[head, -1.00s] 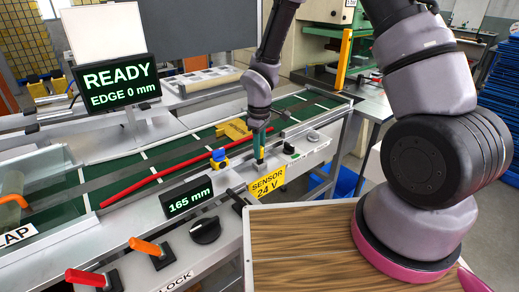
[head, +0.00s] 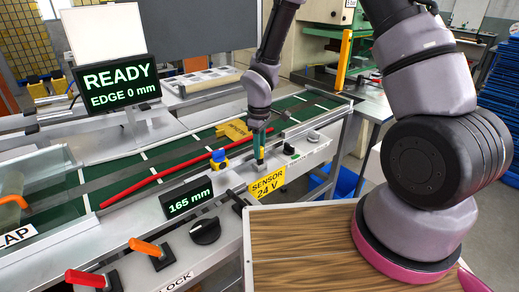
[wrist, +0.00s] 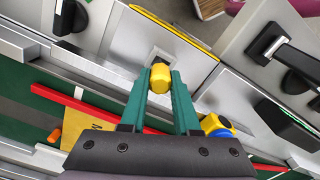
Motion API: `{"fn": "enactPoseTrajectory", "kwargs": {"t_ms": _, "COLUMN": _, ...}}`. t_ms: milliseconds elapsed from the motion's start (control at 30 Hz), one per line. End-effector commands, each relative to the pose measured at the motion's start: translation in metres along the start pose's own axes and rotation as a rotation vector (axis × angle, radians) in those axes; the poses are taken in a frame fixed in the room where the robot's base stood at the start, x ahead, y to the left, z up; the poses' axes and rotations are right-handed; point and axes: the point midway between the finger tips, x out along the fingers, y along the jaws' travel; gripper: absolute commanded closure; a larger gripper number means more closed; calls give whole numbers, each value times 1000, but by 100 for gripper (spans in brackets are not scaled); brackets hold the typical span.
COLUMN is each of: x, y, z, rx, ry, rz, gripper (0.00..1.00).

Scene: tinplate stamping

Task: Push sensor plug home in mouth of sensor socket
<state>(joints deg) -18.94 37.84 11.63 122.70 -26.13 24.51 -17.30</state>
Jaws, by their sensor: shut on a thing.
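My gripper (wrist: 160,82) points down with its green fingers shut on the yellow sensor plug (wrist: 160,76). In the head view my gripper (head: 259,158) is over the machine's grey front ledge, behind the yellow "SENSOR 24 V" sign (head: 267,185). In the wrist view the plug's rounded yellow end lies between the fingertips, over a pale square opening that looks like the sensor socket (wrist: 161,55). The plug hides most of the mouth, so I cannot tell how deep it sits.
A blue and yellow part (head: 219,158) stands on the ledge left of my gripper. A red bar (head: 155,180) lies along the green conveyor (head: 190,150). A black knob (head: 205,230) and a "165 mm" display (head: 188,198) are nearby. A "READY" screen (head: 115,88) stands behind.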

Motion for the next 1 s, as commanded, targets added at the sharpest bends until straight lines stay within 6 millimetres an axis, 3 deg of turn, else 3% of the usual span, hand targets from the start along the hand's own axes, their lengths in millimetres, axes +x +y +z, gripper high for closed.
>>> {"fn": "enactPoseTrajectory", "kwargs": {"t_ms": 633, "x": 8, "y": 0, "z": 0, "rx": -1, "ry": 1, "rz": 0, "gripper": 100}}
{"fn": "enactPoseTrajectory", "kwargs": {"t_ms": 1000, "x": 0, "y": 0, "z": 0, "rx": 0, "ry": 1, "rz": 0, "gripper": 100}}
